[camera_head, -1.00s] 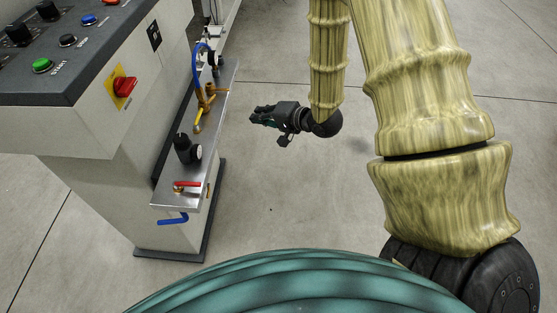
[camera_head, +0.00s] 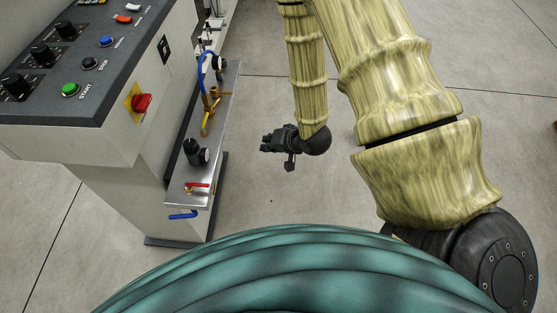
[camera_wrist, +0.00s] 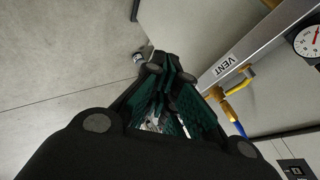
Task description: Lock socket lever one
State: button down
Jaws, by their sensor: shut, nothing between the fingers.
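No part is marked as socket lever one, so I cannot tell which lever it is. A silver panel (camera_head: 221,110) on the machine's side carries a red lever (camera_head: 197,185), a blue lever (camera_head: 183,215) below its near end, and a brass fitting with a yellow handle (camera_head: 206,128). My gripper (camera_head: 265,144) is shut and empty, to the right of the panel and apart from it. In the wrist view my gripper (camera_wrist: 167,72) has its fingers together; the yellow handle (camera_wrist: 243,82) and a VENT label (camera_wrist: 224,67) are to their right.
The grey console (camera_head: 90,75) with knobs, buttons and a red switch (camera_head: 141,102) stands left. A black regulator (camera_head: 193,152) and a blue hose (camera_head: 201,65) are on the panel. A gauge (camera_wrist: 309,40) shows in the wrist view. The floor (camera_head: 245,190) right of the panel is clear.

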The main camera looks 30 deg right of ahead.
jog(key=s+a+n+g+h+p, duration=0.1)
jog(key=s+n+g+p, duration=0.1)
jog(key=s+p, duration=0.5)
jog(key=shift+s+a+f+n+g+h, duration=0.3)
jog(key=shift+s+g, duration=0.3)
jog(key=shift+s, duration=0.6)
